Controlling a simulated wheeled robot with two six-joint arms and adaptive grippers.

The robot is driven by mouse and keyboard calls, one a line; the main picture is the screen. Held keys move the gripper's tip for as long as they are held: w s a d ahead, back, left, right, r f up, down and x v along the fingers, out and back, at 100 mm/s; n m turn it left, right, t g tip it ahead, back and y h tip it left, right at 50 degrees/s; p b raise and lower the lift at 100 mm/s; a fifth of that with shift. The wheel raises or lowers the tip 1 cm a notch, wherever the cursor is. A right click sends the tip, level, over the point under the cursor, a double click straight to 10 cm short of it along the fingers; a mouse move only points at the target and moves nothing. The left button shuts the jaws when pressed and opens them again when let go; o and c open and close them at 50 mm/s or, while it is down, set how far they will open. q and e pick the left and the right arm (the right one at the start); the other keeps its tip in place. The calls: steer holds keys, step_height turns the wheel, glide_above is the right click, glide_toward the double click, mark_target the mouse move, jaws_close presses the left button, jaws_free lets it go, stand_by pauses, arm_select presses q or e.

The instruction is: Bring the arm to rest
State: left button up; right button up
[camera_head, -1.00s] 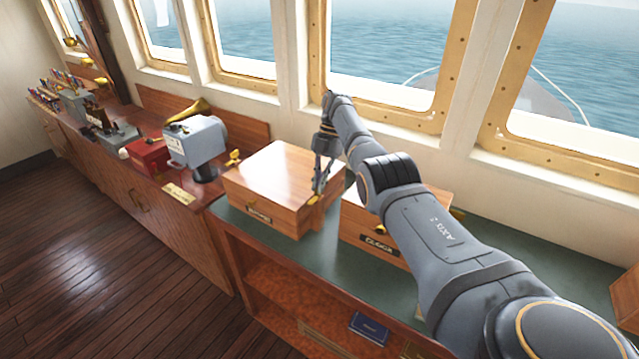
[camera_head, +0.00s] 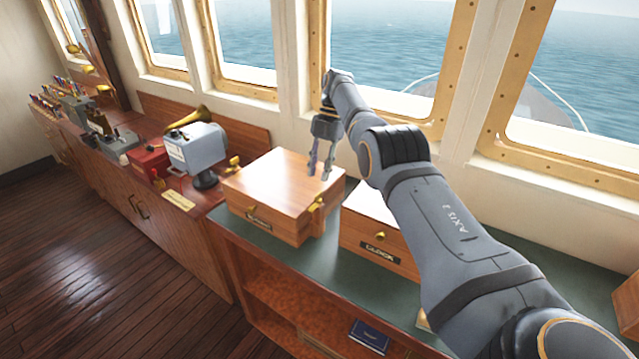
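My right arm reaches in from the lower right. My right gripper (camera_head: 319,171) hangs fingers down above the right part of a closed wooden box (camera_head: 270,190). Its two fingers are a little apart, with nothing visible between them. The box has brass fittings and a dark label plate on its front. My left gripper is not in view.
A second wooden box (camera_head: 374,243) with a label plate stands to the right, partly hidden by my arm. Both boxes stand on a green-topped counter (camera_head: 340,272). A grey device (camera_head: 195,147) and a red box (camera_head: 148,160) stand on the left. Windows line the back.

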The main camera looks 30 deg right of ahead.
step_height(320, 180, up, 3)
steer(key=shift+s+r, duration=0.1)
stand_by(0.5)
